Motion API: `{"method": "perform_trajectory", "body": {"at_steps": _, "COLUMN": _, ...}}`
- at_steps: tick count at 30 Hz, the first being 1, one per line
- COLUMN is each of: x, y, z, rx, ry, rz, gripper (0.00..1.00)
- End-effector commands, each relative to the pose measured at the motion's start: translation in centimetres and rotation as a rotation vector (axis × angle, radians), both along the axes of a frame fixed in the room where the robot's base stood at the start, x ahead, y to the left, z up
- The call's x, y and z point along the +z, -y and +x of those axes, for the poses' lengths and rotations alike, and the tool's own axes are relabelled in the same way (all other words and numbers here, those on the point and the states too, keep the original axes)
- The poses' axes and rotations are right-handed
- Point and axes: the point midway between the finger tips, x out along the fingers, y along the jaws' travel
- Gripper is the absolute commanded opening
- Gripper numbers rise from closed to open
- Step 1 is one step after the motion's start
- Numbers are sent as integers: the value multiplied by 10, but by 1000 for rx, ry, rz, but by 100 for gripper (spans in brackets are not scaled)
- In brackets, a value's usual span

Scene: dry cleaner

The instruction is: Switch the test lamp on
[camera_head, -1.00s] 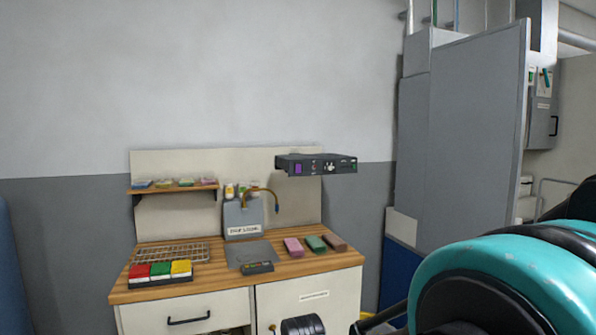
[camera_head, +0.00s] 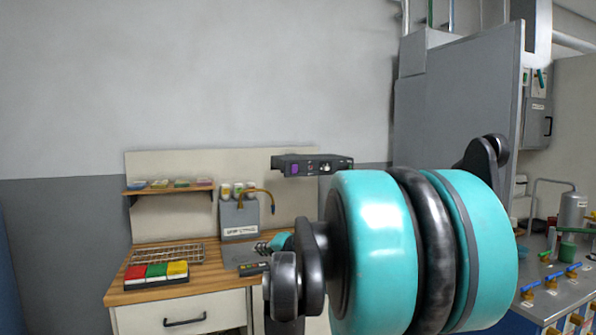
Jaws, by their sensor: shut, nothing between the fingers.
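A dark control box (camera_head: 313,165) with a purple square at its left and small controls on its front is fixed at the right top of the bench's back panel. A grey unit (camera_head: 240,221) with a bent brass gooseneck (camera_head: 262,193) and a label too blurred to read stands on the bench. I cannot tell which of these is the test lamp or whether any lamp is lit. My gripper (camera_head: 262,247), small and dark in front of a teal wrist part, appears shut and empty over the bench top, below and left of the control box, apart from it.
The wooden bench (camera_head: 135,296) holds a wire rack (camera_head: 165,254) and red, green and yellow blocks (camera_head: 157,270). A small shelf (camera_head: 170,189) is at left. My arm hides the bench's right side. A grey partition (camera_head: 460,100) and a cluttered counter (camera_head: 545,305) are at right.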

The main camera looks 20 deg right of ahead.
Motion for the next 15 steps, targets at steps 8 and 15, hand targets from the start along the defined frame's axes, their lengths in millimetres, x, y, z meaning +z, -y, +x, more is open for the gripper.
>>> {"method": "perform_trajectory", "body": {"at_steps": 8, "x": 126, "y": 107, "z": 62, "rx": -269, "ry": 213, "rz": 343, "gripper": 0}}
{"method": "perform_trajectory", "body": {"at_steps": 15, "x": 185, "y": 181, "z": 77, "rx": -427, "ry": 320, "rz": 536, "gripper": 0}}
